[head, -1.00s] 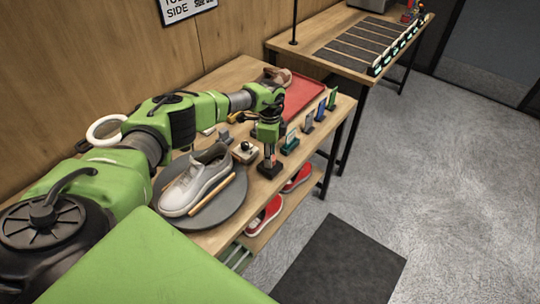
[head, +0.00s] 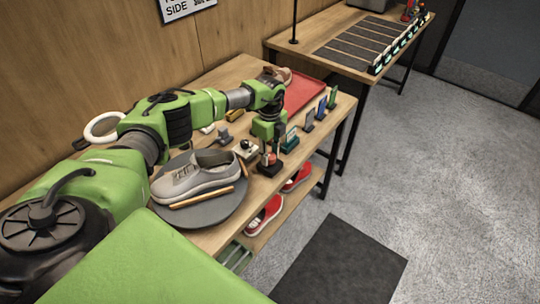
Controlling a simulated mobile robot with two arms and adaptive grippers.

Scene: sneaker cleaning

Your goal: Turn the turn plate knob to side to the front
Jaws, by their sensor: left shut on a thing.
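A pale sneaker (head: 193,178) lies on the round grey turn plate (head: 222,210), its long side to the front edge of the table. A thin wooden stick (head: 205,198) lies along the near side of the sneaker. My left gripper (head: 275,151) points down just right of the plate, at a small dark block with a red and pale upper part, apparently the turn plate knob (head: 269,165). It is shut on the knob's upper part; the fingertips are small and partly hidden. My right gripper is not in view.
A small white box with a black top (head: 245,149) stands between plate and knob. Several small coloured holders line the table's front edge behind the gripper. A red tray (head: 304,92) lies farther back. Red shoes (head: 265,215) sit on the shelf below.

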